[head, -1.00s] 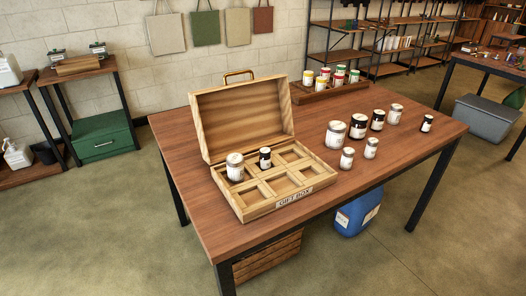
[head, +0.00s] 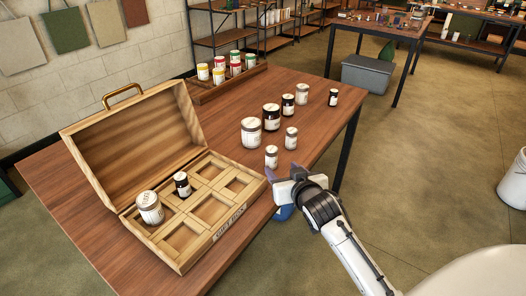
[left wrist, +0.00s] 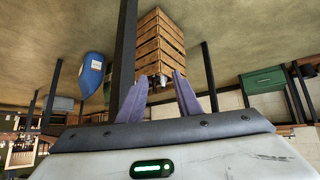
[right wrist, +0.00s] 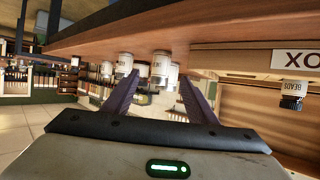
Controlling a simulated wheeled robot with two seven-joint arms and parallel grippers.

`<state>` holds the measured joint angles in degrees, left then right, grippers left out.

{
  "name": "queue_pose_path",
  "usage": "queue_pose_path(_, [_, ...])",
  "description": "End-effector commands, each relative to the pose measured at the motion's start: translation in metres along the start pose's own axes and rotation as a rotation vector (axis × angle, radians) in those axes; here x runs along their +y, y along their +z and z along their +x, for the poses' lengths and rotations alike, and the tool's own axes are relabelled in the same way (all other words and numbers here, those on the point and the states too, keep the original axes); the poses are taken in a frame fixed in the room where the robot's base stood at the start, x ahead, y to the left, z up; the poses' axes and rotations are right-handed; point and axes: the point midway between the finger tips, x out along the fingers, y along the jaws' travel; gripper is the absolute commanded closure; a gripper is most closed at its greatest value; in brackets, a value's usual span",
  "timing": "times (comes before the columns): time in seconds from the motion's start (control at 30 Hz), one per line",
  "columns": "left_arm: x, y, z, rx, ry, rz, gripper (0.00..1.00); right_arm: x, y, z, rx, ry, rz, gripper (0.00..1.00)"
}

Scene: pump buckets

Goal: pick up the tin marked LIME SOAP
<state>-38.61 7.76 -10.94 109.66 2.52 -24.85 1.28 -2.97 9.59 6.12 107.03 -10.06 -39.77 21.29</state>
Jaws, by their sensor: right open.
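Several pale-lidded and dark-lidded tins and jars stand upright on the wooden table; their labels are too small to read, so I cannot tell which is LIME SOAP. A large white tin (head: 251,132) stands at the left of the group, with small white tins in front (head: 271,157) and to the right (head: 291,138). My right gripper (head: 284,173) is open and empty at the table's front edge, close to the nearest small tin. Upside down in the right wrist view, a white tin (right wrist: 160,68) shows between the fingers, beyond them. My left gripper (left wrist: 160,90) is open and empty, low beside the table.
An open wooden gift box (head: 219,247) stands at the left, holding a white tin (head: 149,207) and a dark jar (head: 182,185). A wooden tray (head: 201,96) of colourful tins is at the back.

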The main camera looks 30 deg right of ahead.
Motion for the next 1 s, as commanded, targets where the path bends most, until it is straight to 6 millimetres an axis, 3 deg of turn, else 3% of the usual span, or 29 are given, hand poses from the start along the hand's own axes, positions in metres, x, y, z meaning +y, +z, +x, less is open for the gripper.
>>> queue_pose_path(0.3, [0.001,0.018,-0.001,-0.032,0.001,-0.005,0.69,0.0,-0.001,0.041,0.001,0.001,-0.001,0.48])
queue_pose_path(0.47, [0.001,0.018,-0.001,-0.032,0.001,-0.005,0.69,-0.001,-0.001,0.052,0.001,0.0,-0.001,0.48])
queue_pose_path(0.7, [0.001,0.018,0.0,-0.028,0.001,-0.004,0.69,-0.004,-0.002,0.084,0.0,0.001,-0.002,0.48])
queue_pose_path(1.0, [0.0,0.009,0.003,-0.01,0.0,-0.002,0.69,-0.004,-0.003,0.095,0.001,-0.001,-0.002,0.48])
